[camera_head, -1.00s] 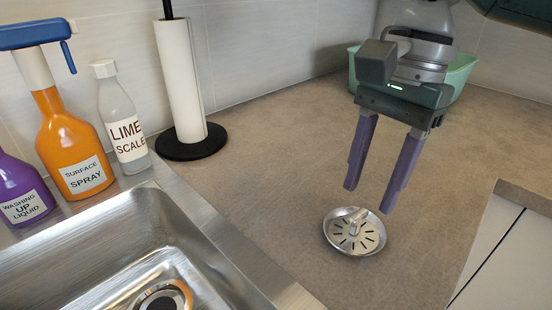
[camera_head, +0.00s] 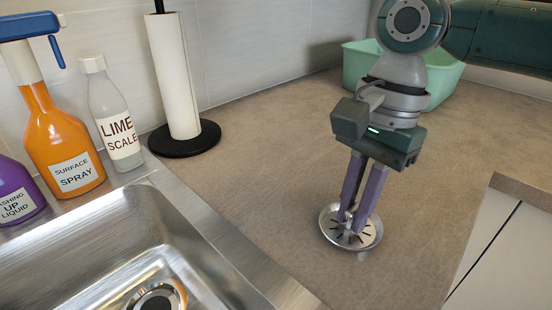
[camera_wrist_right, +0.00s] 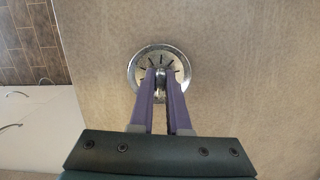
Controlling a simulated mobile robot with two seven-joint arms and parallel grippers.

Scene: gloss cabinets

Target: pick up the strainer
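The strainer (camera_head: 330,231) is a round, shallow metal dish with dark slots and a small upright knob in its middle. It is on the counter or just above it; I cannot tell which. It also shows in the right wrist view (camera_wrist_right: 143,62), ahead of the fingers. My right gripper (camera_head: 352,231) points down over the strainer. Its two purple fingers are close together with the tips on either side of the knob, shut on it. In the right wrist view the fingertips (camera_wrist_right: 161,75) partly hide the knob. My left gripper is not in view.
A steel sink (camera_head: 215,262) lies at the lower left. Bottles, including an orange spray bottle (camera_head: 58,135) and a lime scale bottle (camera_head: 112,120), stand behind it. A paper towel holder (camera_head: 176,85) and a green bin (camera_head: 443,82) stand farther back. The counter around the strainer is clear.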

